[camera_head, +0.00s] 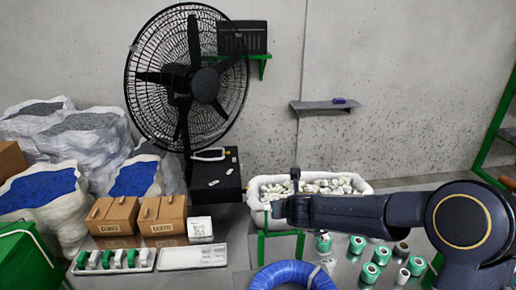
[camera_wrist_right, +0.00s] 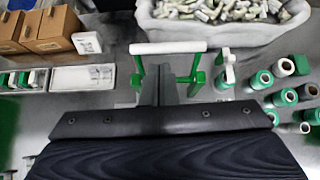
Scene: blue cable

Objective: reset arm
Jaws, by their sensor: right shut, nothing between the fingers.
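My right arm reaches in from the right in the head view. Its gripper (camera_head: 294,180) is at the arm's left end, in front of the white bin. In the right wrist view the gripper (camera_wrist_right: 158,80) is shut, with its fingers together and nothing between them. It is above a green frame with a white bar (camera_wrist_right: 168,48). A coil of blue cable (camera_head: 292,277) lies at the bottom edge of the head view, below the arm and apart from the gripper. My left gripper is not in view.
A white bin of small pale parts (camera_head: 368,187) stands behind the gripper. Green and white spools (camera_head: 370,272) stand at the right. Two brown boxes (camera_head: 162,215) and trays (camera_head: 193,257) are at the left. A black fan (camera_head: 205,85) stands behind.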

